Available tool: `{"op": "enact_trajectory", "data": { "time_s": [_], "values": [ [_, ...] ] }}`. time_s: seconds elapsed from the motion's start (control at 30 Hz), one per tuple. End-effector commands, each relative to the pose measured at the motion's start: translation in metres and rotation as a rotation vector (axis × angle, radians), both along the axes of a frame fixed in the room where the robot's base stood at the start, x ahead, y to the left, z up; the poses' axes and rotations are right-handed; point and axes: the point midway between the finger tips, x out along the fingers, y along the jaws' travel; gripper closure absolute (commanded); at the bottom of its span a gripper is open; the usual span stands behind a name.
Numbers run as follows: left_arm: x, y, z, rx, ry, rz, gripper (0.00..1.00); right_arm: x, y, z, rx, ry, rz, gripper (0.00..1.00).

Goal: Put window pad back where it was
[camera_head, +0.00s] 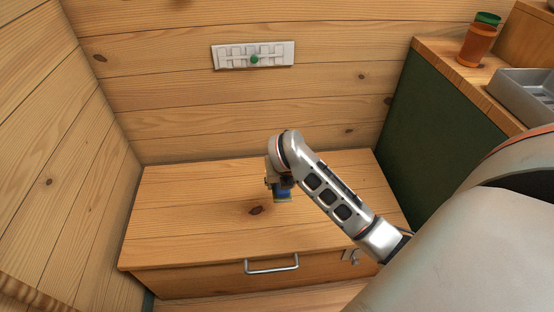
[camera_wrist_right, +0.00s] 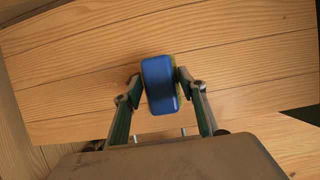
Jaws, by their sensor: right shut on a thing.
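The window pad (camera_wrist_right: 160,85) is a blue block with a thin yellow-green edge, seen in the right wrist view between the fingers of my right gripper (camera_wrist_right: 161,88). The gripper is shut on it, one finger on each side. My right gripper (camera_head: 279,186) is partly hidden there by the wrist. I cannot tell how high the pad is above the top. My left gripper is not in view.
The wooden chest (camera_head: 190,215) has a metal handle (camera_head: 271,265) on its front, and its top is otherwise clear. A white panel (camera_head: 253,55) with a green knob is on the back wall. At right, a counter holds an orange jar (camera_head: 477,44) and a grey tray (camera_head: 525,92).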

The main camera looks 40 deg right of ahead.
Motion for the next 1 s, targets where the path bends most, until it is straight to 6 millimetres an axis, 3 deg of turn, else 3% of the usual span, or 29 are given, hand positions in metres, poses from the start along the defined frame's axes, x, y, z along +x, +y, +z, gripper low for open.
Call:
{"op": "enact_trajectory", "data": {
  "time_s": [0.03, 0.2, 0.47, 0.73, 1.0],
  "values": [
    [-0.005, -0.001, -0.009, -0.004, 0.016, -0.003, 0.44, -0.005, 0.0, -0.025, 0.0, 0.017, 0.001, 0.76],
    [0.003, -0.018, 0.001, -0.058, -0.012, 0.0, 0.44, -0.003, -0.001, -0.056, -0.001, 0.01, 0.0, 0.76],
    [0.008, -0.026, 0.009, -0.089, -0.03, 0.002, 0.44, 0.0, 0.0, -0.072, -0.001, 0.0, 0.0, 0.76],
    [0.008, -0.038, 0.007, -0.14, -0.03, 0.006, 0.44, -0.003, -0.001, -0.119, -0.001, 0.008, 0.0, 0.76],
    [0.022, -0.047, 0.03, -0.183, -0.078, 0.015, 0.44, 0.001, 0.0, -0.122, 0.0, -0.006, -0.001, 0.76]
  ]
}}
